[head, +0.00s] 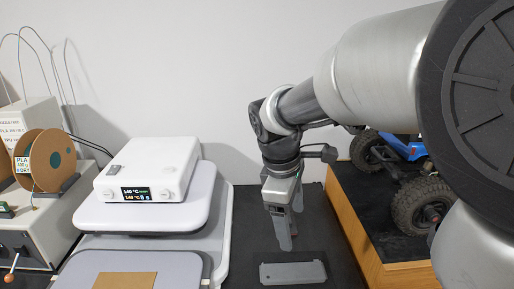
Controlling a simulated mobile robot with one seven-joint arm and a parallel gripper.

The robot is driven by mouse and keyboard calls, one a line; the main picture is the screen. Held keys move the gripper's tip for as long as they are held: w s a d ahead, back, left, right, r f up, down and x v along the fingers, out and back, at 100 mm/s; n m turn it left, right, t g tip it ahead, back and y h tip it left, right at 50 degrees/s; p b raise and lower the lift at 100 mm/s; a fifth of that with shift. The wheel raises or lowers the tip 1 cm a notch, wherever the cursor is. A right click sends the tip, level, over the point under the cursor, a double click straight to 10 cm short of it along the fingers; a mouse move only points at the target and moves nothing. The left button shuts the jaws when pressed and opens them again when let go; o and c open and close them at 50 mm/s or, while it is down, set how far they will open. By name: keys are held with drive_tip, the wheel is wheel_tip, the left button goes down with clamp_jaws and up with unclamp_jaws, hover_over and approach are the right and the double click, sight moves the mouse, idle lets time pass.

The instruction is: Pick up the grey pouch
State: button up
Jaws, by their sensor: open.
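A flat, elongated grey item (293,272) lies on the dark tabletop near the bottom centre of the head view. It is the thing that best fits the grey pouch, though its material is hard to tell. My gripper (285,244) points down, above and behind it in the picture. The fingers are open, seen nearly edge-on, and I see nothing held between them. The gap between fingertips and tabletop is hard to judge.
A white machine (150,170) with a lit display stands left of my gripper. A brown sheet (125,281) lies on its front plate. A wood-sided raised platform (362,238) with a blue crawler (404,147) stands right. A filament spool (45,160) is far left.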

drive_tip(key=w+a+f+n+g+h, duration=0.1)
drive_tip(key=w+a+f+n, duration=0.25)
drive_tip(key=f, duration=0.25)
drive_tip(key=n, duration=0.1)
hover_over(293, 270)
drive_tip(key=a, duration=0.3)
drive_tip(key=x, duration=0.3)
drive_tip(key=a+x, duration=0.1)
drive_tip(key=x, duration=0.3)
drive_tip(key=a+x, duration=0.1)
drive_tip(key=x, duration=0.3)
drive_tip(key=shift+s+a+f, duration=0.2)
drive_tip(key=shift+s+f, duration=0.2)
drive_tip(key=shift+f, duration=0.1)
drive_tip(key=shift+w+d+x, duration=0.15)
drive_tip(key=shift+x, duration=1.2)
drive_tip(key=shift+w+d+x, duration=0.1)
drive_tip(key=shift+d+x, duration=0.1)
drive_tip(key=shift+x, duration=1.1)
drive_tip(key=shift+r, duration=0.1)
drive_tip(key=c, duration=1.2)
